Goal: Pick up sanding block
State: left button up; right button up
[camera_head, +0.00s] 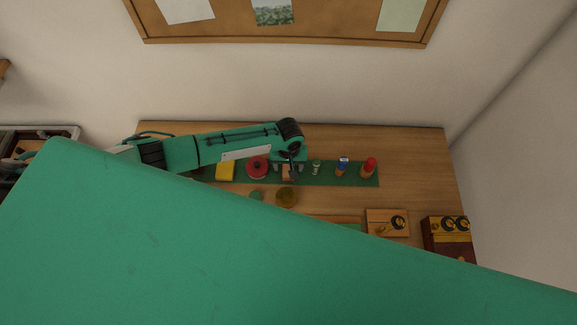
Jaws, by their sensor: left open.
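My left gripper (287,174) is above the green mat (368,180) on the wooden desk, pointing down with its jaws open. A small tan block (286,171), probably the sanding block, shows between or just below its fingers. Its lower edge and sides are partly hidden by the gripper, and I cannot tell whether the fingers touch it. My right gripper is not in view.
A yellow block (225,171) and a red round item (257,168) lie left of the gripper. A small silvery item (316,168), a blue-topped item (343,165) and a red-capped item (369,167) stand right. A round jar (286,197) is in front.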

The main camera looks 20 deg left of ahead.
aim_at(289, 167)
pick_arm(q)
jog(key=shift+f, duration=0.6)
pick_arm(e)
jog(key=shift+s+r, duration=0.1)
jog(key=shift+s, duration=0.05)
pick_arm(q)
jog(key=shift+c, duration=0.2)
jog(key=c, duration=1)
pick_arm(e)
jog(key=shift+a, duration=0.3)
pick_arm(q)
jog(key=shift+r, duration=0.1)
jog(key=shift+c, duration=0.2)
